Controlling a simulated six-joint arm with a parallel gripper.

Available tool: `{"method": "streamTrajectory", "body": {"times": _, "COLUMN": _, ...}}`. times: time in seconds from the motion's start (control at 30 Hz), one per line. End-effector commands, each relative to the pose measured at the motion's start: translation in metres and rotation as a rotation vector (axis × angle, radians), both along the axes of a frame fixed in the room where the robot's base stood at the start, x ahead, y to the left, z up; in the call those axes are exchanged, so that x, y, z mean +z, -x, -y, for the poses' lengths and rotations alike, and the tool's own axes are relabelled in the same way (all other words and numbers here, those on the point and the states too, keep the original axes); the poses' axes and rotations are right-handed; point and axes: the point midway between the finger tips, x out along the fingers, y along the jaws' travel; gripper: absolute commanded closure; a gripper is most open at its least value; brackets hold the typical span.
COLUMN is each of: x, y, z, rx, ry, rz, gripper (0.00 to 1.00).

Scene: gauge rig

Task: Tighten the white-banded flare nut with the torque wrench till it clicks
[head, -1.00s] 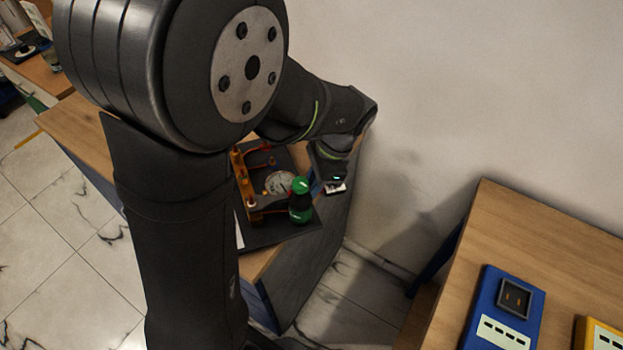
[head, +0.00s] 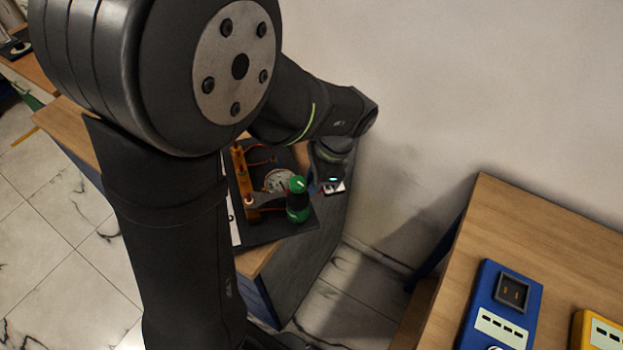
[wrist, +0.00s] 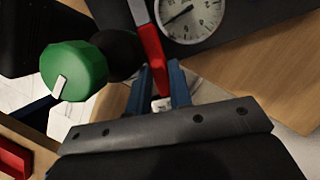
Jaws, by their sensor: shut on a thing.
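In the wrist view my gripper (wrist: 160,88) has its blue fingers shut on the red handle of the torque wrench (wrist: 151,45). The wrench's grey shaft runs up out of the frame at the top, so its head is not seen there. In the head view my gripper (head: 325,183) is at the right side of the rig, partly behind my wrist. A brass manifold (head: 243,180) stands on the dark board, with a small pale band (head: 249,199) at its near end. I cannot tell if this is the white-banded nut or whether the wrench sits on it.
A green-capped black cylinder (head: 298,198) stands close to my gripper; it also shows left of the fingers in the wrist view (wrist: 75,70). The wall is close behind. A second table at right holds blue (head: 502,305) and yellow units.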

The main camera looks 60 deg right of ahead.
Motion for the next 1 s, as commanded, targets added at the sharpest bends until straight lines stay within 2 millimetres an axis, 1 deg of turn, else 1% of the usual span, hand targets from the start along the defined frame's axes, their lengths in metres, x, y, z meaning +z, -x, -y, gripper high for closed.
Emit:
{"method": "streamTrajectory", "body": {"times": 0.03, "x": -0.0012, "y": 0.0016, "z": -0.0038, "rx": -0.012, "ry": -0.010, "rz": -0.002, "gripper": 1.00}}
{"method": "streamTrajectory", "body": {"times": 0.17, "x": -0.0013, "y": 0.0030, "z": -0.0057, "rx": -0.030, "ry": -0.011, "rz": -0.003, "gripper": 1.00}}
{"method": "streamTrajectory", "body": {"times": 0.67, "x": -0.0010, "y": 0.0036, "z": -0.0065, "rx": -0.044, "ry": -0.009, "rz": -0.003, "gripper": 1.00}}
{"method": "streamTrajectory", "body": {"times": 1.0, "x": -0.0009, "y": 0.0068, "z": -0.0110, "rx": -0.100, "ry": -0.011, "rz": -0.002, "gripper": 1.00}}
